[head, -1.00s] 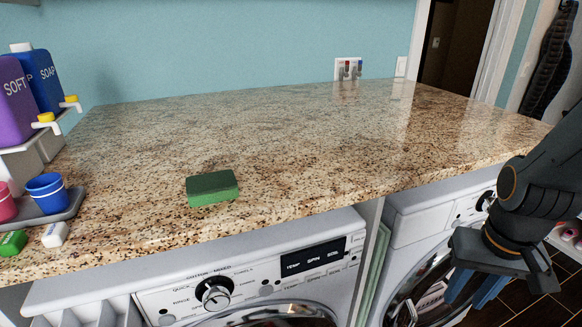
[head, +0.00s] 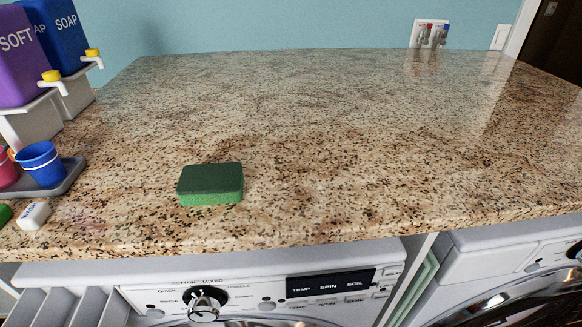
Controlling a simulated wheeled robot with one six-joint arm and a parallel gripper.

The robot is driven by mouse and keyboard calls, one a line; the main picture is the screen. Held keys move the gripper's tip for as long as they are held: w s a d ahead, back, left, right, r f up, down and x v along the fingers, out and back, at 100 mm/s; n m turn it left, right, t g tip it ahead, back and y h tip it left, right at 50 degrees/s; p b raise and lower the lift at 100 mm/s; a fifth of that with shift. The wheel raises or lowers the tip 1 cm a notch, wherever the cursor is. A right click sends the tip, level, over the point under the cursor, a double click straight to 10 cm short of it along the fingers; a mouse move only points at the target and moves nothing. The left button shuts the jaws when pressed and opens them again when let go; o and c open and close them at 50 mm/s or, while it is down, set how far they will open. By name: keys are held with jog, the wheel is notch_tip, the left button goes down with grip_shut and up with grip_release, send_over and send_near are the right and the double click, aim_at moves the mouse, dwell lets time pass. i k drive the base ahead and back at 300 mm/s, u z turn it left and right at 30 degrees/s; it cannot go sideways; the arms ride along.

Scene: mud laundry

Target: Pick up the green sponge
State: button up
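The green sponge (head: 210,184) lies flat on the speckled granite countertop (head: 330,140), left of the middle in the head view and close to the counter's front edge. Its top is darker green than its lighter green side. Nothing touches it or covers it. My gripper is not in the head view now.
Left of the sponge is a grey tray (head: 70,176) with a blue cup (head: 41,164) and a pink cup (head: 7,171). A white block (head: 33,216) lies in front. Purple (head: 18,57) and blue (head: 58,36) dispensers stand behind. The counter right of the sponge is clear.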

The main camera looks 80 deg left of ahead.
aim_at(216, 184)
jog(key=z, duration=0.1)
jog(key=k, duration=1.65)
jog(key=u, duration=0.3)
